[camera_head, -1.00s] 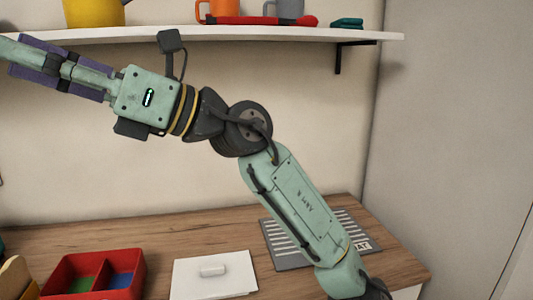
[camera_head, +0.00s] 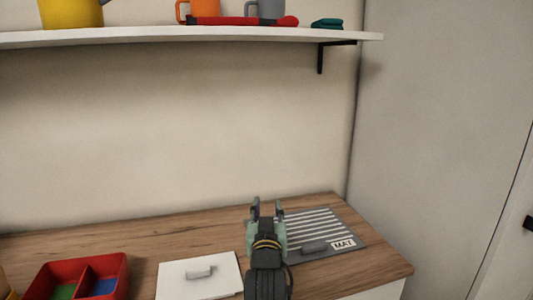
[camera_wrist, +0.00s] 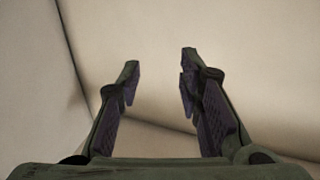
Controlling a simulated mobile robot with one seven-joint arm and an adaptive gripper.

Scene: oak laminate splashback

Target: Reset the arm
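My gripper (camera_head: 267,208) is in front of the grey striped mat at the right of the counter in the head view, with its fingers pointing away toward the wall. In the wrist view my gripper (camera_wrist: 158,75) has its two fingers apart with nothing between them. Only bare wall surfaces and a corner line show beyond the fingertips there. The arm covers the left part of the mat in the head view.
The grey mat (camera_head: 318,222) lies on the wooden counter (camera_head: 150,238). A white lid (camera_head: 175,284) and a red divided box (camera_head: 112,268) stand left. Above, a white shelf (camera_head: 150,36) holds a yellow kettle (camera_head: 68,12), orange mug (camera_head: 183,10), grey mug (camera_head: 270,9), red-black tool (camera_head: 240,20) and teal item (camera_head: 327,23).

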